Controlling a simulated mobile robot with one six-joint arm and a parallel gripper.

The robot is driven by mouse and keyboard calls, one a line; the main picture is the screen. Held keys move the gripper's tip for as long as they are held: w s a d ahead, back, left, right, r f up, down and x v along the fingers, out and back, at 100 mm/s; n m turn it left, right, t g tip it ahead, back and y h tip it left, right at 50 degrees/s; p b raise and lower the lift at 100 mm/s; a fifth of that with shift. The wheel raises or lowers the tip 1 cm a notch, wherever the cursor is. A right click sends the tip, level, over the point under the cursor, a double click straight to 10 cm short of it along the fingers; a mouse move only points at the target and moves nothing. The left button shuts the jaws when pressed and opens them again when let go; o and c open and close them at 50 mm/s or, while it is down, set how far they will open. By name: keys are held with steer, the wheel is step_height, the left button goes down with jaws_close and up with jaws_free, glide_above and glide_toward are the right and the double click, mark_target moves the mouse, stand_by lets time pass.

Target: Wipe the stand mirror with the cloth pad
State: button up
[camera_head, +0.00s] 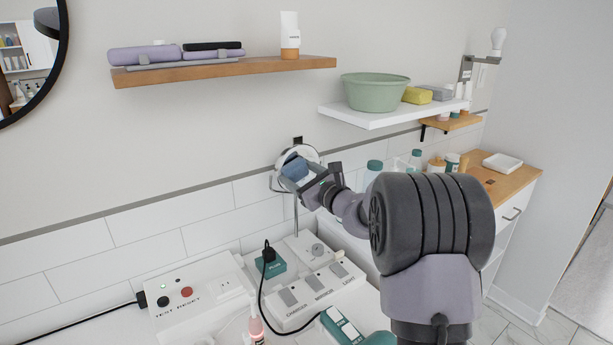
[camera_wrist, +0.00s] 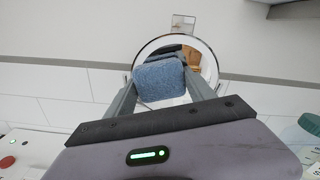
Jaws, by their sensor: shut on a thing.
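The stand mirror is a round mirror in a pale rim (camera_head: 311,152) on a thin stand, rising from the counter by the tiled wall. It also shows in the wrist view, where its rim (camera_wrist: 207,55) surrounds the pad. The blue cloth pad (camera_head: 295,168) is held in my gripper (camera_head: 308,180), in front of the mirror face. In the wrist view the pad (camera_wrist: 160,79) sits between my two fingers and covers the middle and left of the glass. I cannot tell whether the pad touches the glass. The lower mirror is partly hidden by my gripper.
A white box with red and black buttons (camera_head: 200,300), a switch strip (camera_head: 315,288) and a teal plug block (camera_head: 271,266) with a black cable occupy the counter below. Bottles (camera_head: 373,170) stand to the right. A wooden shelf (camera_head: 225,69) and a white shelf (camera_head: 385,116) with a green basin hang above.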

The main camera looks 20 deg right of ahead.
steer(key=shift+s+a, duration=0.25)
steer(key=shift+a, duration=0.6)
steer(key=shift+s+d, duration=0.1)
steer(key=shift+s+d+b, duration=0.2)
steer(key=shift+s+b, duration=0.05)
steer(key=shift+s, duration=0.7)
steer(key=shift+s+d+b, duration=0.15)
steer(key=shift+s+b, duration=0.1)
steer(key=shift+s, duration=0.7)
steer(key=shift+s+d+b, duration=0.2)
steer(key=shift+s+b, duration=0.05)
steer(key=shift+s, duration=0.7)
steer(key=shift+s+d, duration=0.15)
steer(key=shift+s, duration=0.6)
steer(key=shift+s+d, duration=0.1)
steer(key=shift+s, duration=0.6)
